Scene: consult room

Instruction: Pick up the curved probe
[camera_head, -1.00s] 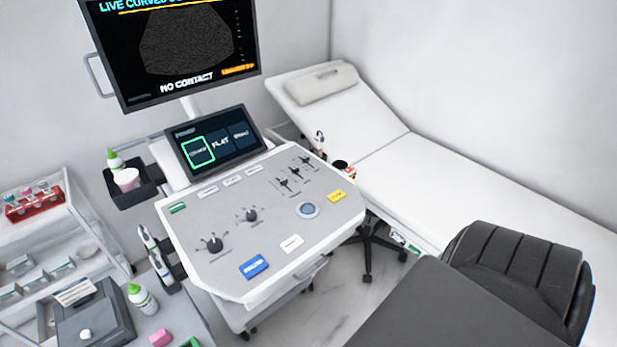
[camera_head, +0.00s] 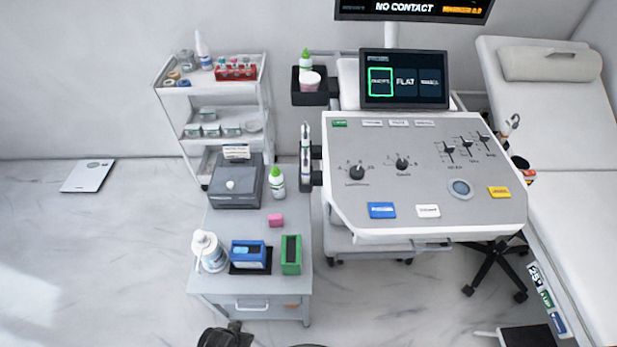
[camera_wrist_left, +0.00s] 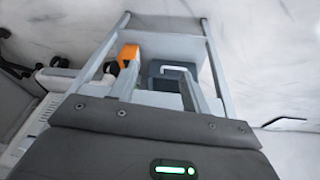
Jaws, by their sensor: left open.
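A white, slim probe (camera_head: 305,145) stands upright in a dark holder (camera_head: 317,180) on the left side of the ultrasound console (camera_head: 430,205). Another small white and dark probe-like item (camera_head: 513,122) sits at the console's right edge. I cannot tell from their shapes which is the curved probe. The console's small screen (camera_head: 404,79) has its left tile outlined in green. My left gripper (camera_wrist_left: 160,78) is open and empty in the left wrist view, far from both probes. My right gripper is not in view.
A grey cart (camera_head: 223,272) left of the console holds a dark box (camera_head: 237,185), bottles, and blue and green boxes. A white shelf trolley (camera_head: 180,128) stands behind it. The exam bed (camera_head: 575,200) is at the right. Open floor lies at the left.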

